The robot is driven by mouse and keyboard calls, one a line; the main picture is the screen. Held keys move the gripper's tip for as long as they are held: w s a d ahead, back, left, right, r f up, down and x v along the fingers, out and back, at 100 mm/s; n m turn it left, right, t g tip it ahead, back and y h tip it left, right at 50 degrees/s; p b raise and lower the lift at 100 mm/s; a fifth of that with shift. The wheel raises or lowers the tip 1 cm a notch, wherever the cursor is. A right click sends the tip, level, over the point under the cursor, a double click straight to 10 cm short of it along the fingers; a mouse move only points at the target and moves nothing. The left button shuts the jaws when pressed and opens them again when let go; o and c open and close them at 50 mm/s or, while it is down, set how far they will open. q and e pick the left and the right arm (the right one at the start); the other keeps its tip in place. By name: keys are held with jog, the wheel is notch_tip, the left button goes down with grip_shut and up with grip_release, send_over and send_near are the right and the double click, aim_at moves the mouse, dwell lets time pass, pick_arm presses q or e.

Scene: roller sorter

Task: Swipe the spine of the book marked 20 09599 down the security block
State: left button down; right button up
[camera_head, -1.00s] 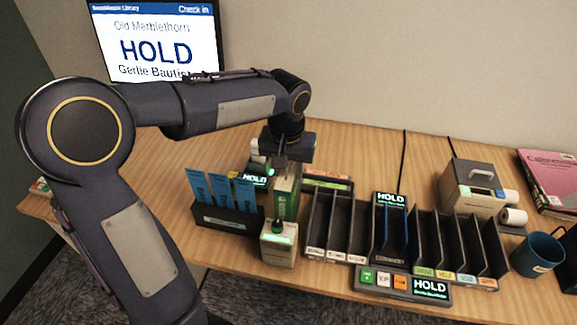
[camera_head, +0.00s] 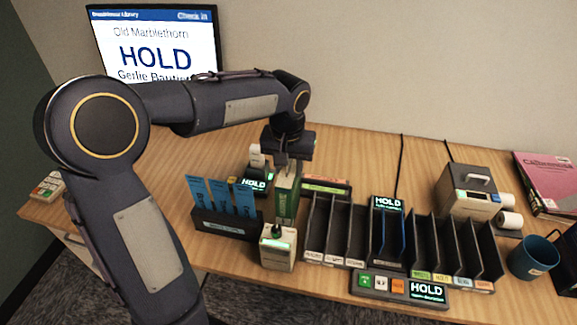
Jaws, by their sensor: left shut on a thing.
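My left gripper (camera_head: 289,160) points down at the middle of the table and is shut on the top of a green book (camera_head: 287,196), held upright. The book's markings are too small to read. The security block (camera_head: 278,248), a cream box with a green light on top, stands just in front of the book. The book's lower part is close to or behind the block; I cannot tell whether they touch. My right gripper does not show.
Blue cards stand in a dark holder (camera_head: 225,224) left of the block. A black slotted sorter (camera_head: 335,262) stands to the right, with a button panel (camera_head: 400,288) before it. A printer (camera_head: 466,190), blue mug (camera_head: 533,258) and pink book (camera_head: 546,178) are farther right. A screen (camera_head: 155,45) reads HOLD.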

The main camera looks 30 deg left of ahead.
pick_arm(q)
notch_tip(320, 180, up, 12)
jog(key=p, duration=0.9)
jog(key=shift+f, duration=0.3)
jog(key=shift+d, duration=0.1)
dwell(0.4)
